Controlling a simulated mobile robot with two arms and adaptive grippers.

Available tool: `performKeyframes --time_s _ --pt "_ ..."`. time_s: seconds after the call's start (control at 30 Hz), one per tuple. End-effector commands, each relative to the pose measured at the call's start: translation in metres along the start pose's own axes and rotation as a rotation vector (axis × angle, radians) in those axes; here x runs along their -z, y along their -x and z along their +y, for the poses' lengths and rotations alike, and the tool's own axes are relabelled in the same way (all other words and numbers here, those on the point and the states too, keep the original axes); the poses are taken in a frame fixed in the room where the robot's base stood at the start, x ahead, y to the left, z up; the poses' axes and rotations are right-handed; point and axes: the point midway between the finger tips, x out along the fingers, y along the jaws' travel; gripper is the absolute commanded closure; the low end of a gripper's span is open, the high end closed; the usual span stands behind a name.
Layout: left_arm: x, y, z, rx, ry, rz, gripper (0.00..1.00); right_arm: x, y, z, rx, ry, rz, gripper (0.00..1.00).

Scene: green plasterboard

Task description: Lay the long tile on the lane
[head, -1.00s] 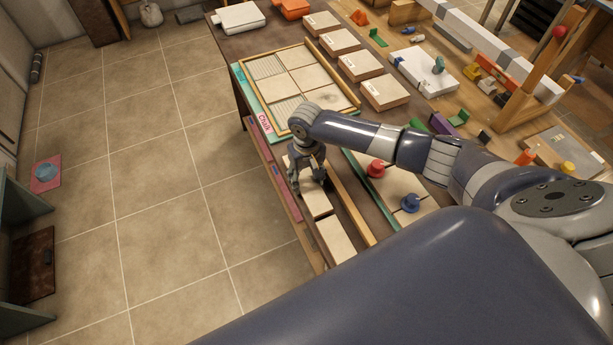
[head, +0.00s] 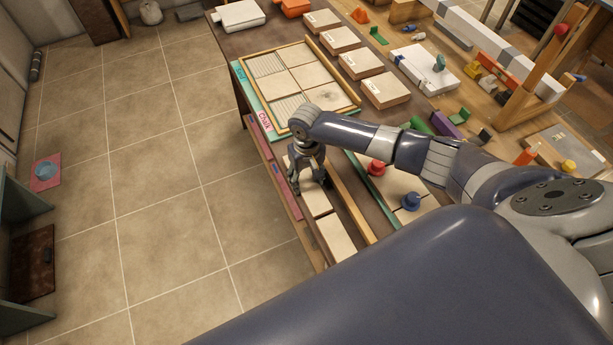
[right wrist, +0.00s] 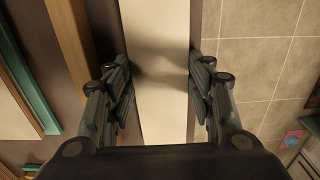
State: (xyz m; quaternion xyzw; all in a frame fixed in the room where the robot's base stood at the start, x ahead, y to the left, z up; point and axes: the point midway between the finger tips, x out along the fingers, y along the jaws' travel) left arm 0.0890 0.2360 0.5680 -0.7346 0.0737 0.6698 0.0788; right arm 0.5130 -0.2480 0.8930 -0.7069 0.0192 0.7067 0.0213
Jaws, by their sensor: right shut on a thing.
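My right gripper (head: 310,186) points down at the left edge of the workbench, its fingers shut on a long cream tile (head: 315,203). In the right wrist view the tile (right wrist: 160,110) runs lengthwise between the two fingers (right wrist: 160,85), which touch its sides. The tile lies along the lane, beside a wooden rail (head: 352,212). I cannot tell whether it rests fully on the lane. A second cream tile (head: 336,240) lies in line with it, nearer to me. My left gripper is out of view.
A wood-framed panel of square tiles (head: 290,75) lies beyond the gripper. A red knob (head: 376,167) and a blue knob (head: 410,200) stand right of the rail. Boxed blocks (head: 385,90) stand farther right. Open floor (head: 160,200) lies left of the bench.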

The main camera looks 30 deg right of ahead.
Motion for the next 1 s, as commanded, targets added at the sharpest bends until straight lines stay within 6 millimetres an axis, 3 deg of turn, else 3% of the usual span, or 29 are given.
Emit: performKeyframes --time_s 0.07,0.1,0.17,0.63,1.0 --pt "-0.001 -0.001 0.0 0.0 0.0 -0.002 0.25 0.001 -0.001 0.0 0.001 0.0 0.001 0.88" --pt "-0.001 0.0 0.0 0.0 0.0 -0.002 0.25 0.001 0.0 0.0 0.001 0.0 0.002 0.41" --pt "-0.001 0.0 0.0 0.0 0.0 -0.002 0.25 0.001 -0.001 0.0 0.0 0.0 0.001 0.28" --pt "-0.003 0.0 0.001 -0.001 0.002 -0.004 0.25 0.0 0.006 0.001 -0.001 0.0 -0.001 0.27" --pt "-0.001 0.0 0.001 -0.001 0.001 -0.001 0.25 0.001 0.08 0.0 0.001 0.001 0.004 0.27"
